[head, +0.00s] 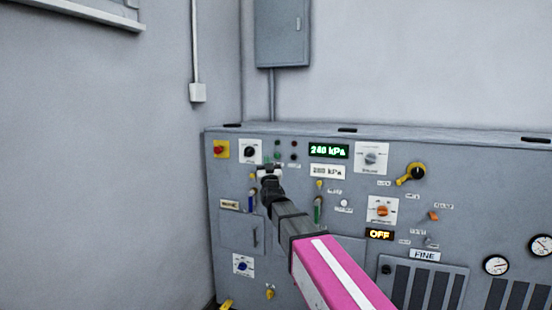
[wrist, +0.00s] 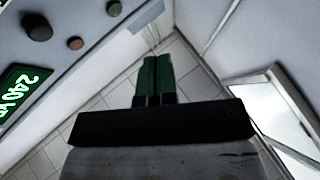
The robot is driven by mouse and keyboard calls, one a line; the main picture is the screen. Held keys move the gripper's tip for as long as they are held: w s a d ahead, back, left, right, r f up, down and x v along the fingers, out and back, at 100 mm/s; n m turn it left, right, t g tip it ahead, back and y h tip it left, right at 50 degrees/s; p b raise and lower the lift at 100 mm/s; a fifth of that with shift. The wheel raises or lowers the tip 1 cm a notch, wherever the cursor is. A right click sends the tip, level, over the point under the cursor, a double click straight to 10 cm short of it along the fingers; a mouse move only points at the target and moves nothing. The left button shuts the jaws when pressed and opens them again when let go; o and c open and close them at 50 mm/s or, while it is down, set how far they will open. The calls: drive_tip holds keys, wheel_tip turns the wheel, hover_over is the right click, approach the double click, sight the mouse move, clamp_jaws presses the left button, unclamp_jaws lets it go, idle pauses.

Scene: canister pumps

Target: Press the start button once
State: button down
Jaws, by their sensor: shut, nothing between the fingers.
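My gripper (head: 268,171) is shut and empty, in front of the upper left of the grey control panel (head: 230,180). In the wrist view its two dark green fingers (wrist: 154,76) lie side by side. Just above the gripper in the head view is a small group of round green and red buttons or lamps, one a green one (head: 278,156) and one a red one (head: 293,157). The wrist view shows several round pieces on the panel, including a dark one (wrist: 37,27) and a reddish one (wrist: 75,43). I cannot read which is the start button. Contact is not visible.
A red button on a yellow plate (head: 220,149) and a black knob (head: 250,152) are left of the gripper. An amber sign (head: 379,234) reads OFF. The grey wall (head: 110,150) stands close at left.

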sight(275, 158)
drive_tip(key=shift+w+d, duration=0.45)
drive_tip(key=shift+w, duration=0.8)
drive_tip(key=shift+w+d, duration=0.5)
drive_tip(key=shift+w, duration=0.8)
drive_tip(key=shift+w+d, duration=0.45)
drive_tip(key=shift+w, duration=0.8)
drive_tip(key=shift+w, duration=0.1)
drive_tip(key=shift+w+d, duration=0.1)
drive_tip(key=shift+w, duration=0.2)
drive_tip(key=shift+w+d, duration=0.2)
drive_tip(key=shift+w, duration=0.25)
drive_tip(key=shift+s, duration=0.1)
drive_tip(key=shift+s+a, duration=0.3)
drive_tip(key=shift+s, duration=0.5)
drive_tip(key=s, duration=0.1)
drive_tip(key=s+a, duration=0.1)
drive_tip(key=s, duration=0.2)
drive_tip(key=shift+s+a, duration=0.35)
